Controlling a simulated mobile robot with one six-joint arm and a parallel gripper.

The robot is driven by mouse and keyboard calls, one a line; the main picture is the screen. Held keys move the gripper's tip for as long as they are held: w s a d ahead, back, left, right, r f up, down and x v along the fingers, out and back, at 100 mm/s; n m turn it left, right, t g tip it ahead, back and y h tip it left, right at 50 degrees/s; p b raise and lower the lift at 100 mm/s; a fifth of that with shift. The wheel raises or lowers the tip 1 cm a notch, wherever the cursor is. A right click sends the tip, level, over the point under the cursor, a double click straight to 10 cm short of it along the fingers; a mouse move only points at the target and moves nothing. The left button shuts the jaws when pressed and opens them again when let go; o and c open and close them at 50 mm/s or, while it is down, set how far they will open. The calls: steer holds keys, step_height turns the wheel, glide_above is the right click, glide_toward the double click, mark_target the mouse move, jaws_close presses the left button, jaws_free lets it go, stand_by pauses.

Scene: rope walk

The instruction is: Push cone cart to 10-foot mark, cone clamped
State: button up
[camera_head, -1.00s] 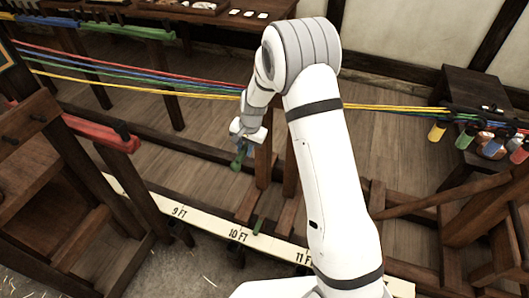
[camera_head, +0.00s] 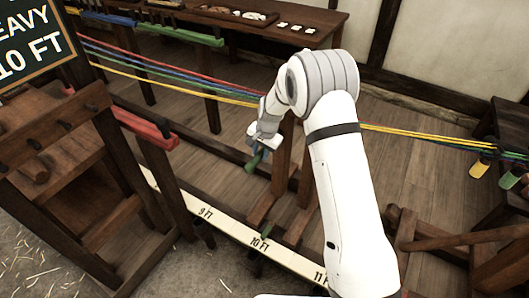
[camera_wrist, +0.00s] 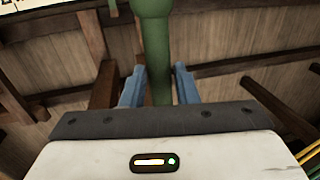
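The cone cart (camera_head: 281,165) is a dark wooden frame with upright posts, standing astride the rope strands behind the measuring rail. My arm hides its right part, and I cannot make out the cone or whether it is clamped. A green handle (camera_head: 254,162) hangs at the cart's left side. My gripper (camera_wrist: 160,75) is at this handle, with blue fingers apart on either side of the green bar (camera_wrist: 153,30) and thin gaps showing. A small green pointer (camera_head: 264,234) is at the rail beside the 10 FT label (camera_head: 259,244).
The pale measuring rail (camera_head: 225,223) also shows 9 FT and part of 11. Colored strands (camera_head: 180,80) run to hooks at right (camera_head: 480,170). A wooden stand with a red bar (camera_head: 145,123) is at left, under a board (camera_head: 35,50) reading "EAVY 10 FT". A bench is behind.

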steer(key=o, duration=0.3)
steer(key=shift+s+d+r, duration=0.1)
steer(key=shift+d+r, duration=0.15)
steer(key=shift+r, duration=1)
steer(key=shift+s+d+r, duration=0.15)
steer(key=shift+d+r, duration=0.05)
steer(key=shift+r, duration=1.1)
steer(key=shift+s+d+r, duration=0.1)
steer(key=shift+d+r, duration=0.15)
steer(key=shift+r, duration=1)
steer(key=s+d+r+n+p, duration=0.1)
steer(key=s+d+r+n, duration=0.2)
steer(key=s+d+r, duration=1.2)
steer(key=s+d, duration=0.1)
steer(key=s, duration=0.4)
steer(key=s+d+r+n+t+h, duration=0.1)
steer(key=s+d+r, duration=0.1)
steer(key=s, duration=0.4)
steer(key=s+d+r+n+h+p, duration=0.1)
steer(key=s+d, duration=0.1)
steer(key=s, duration=0.5)
steer(key=shift+r+t, duration=0.3)
steer(key=shift+r, duration=0.1)
